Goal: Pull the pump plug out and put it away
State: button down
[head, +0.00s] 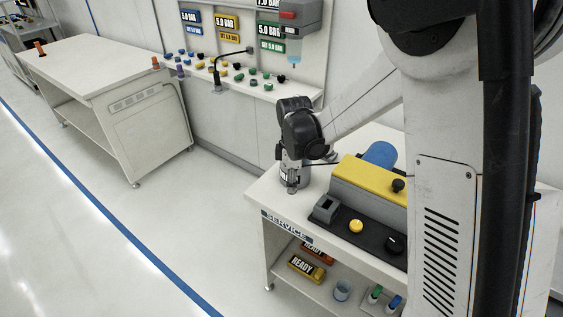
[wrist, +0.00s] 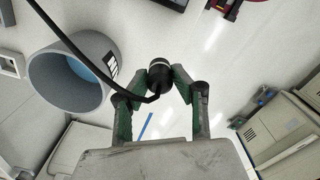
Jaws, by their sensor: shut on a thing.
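My gripper (wrist: 160,84) is shut on a black plug (wrist: 159,68) with a pale ring, between its green-faced fingers. A black cord (wrist: 78,44) runs from the plug to the upper left of the wrist view. In the head view my gripper (head: 291,184) points down over the left end of the service bench (head: 270,192); the plug is hard to make out there. The yellow-topped pump unit (head: 362,178) with a blue cylinder (head: 380,154) stands to its right.
A dark control panel (head: 352,242) with a yellow knob and a black knob fronts the pump unit. The lower shelf (head: 320,290) holds READY boxes, a cup and small bottles. A white bench (head: 95,65) stands at left. The floor between is clear.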

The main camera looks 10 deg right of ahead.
jog(key=shift+s+d+f, duration=0.2)
jog(key=shift+s, duration=0.3)
jog(key=shift+f+b, duration=1.4)
jog(key=shift+f, duration=1.45)
jog(key=shift+f+b, duration=0.6)
jog(key=shift+f, duration=0.05)
jog(key=c, duration=1.4)
grip_release()
jog(key=shift+o, duration=0.2)
jog(key=shift+r, duration=0.1)
notch_tip(320, 180, up, 12)
